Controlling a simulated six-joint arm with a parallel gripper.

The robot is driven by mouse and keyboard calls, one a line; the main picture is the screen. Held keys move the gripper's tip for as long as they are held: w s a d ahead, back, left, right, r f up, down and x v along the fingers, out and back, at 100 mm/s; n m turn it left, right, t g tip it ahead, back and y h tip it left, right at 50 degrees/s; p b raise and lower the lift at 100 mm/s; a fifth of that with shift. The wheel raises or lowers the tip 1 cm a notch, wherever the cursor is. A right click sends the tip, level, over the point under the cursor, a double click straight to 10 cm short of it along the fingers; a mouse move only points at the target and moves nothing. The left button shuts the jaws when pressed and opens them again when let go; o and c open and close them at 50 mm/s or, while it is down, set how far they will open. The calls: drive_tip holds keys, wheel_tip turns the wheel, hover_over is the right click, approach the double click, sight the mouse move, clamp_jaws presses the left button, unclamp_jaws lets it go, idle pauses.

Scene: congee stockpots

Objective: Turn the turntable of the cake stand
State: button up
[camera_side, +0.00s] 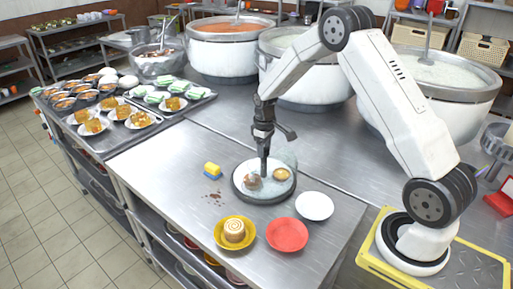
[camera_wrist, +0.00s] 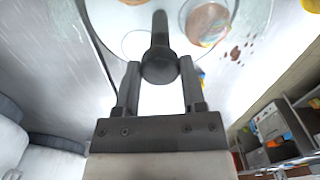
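The cake stand's round turntable (camera_side: 264,197) has a dark rim and a pale top, and sits on the steel table. A brown pastry (camera_side: 252,182) and a golden pastry (camera_side: 281,174) lie on it. A dark upright peg (camera_side: 264,167) rises from the turntable; in the wrist view the peg (camera_wrist: 159,62) lies between the fingers. My gripper (camera_side: 264,146) is above the turntable, its fingers (camera_wrist: 160,75) against both sides of the peg's upper end. The brown pastry also shows in the wrist view (camera_wrist: 207,23).
A yellow plate with a roll cake (camera_side: 234,231), a red plate (camera_side: 287,235) and a white plate (camera_side: 314,206) stand in front. A yellow-blue sponge (camera_side: 212,170) and brown crumbs lie left. A clear curved cover (camera_side: 286,153) seems to stand behind the turntable. Large pots line the back.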

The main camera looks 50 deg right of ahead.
clamp_jaws()
drive_tip(key=shift+n, duration=12.1)
drive_tip(key=o, duration=0.8)
unclamp_jaws()
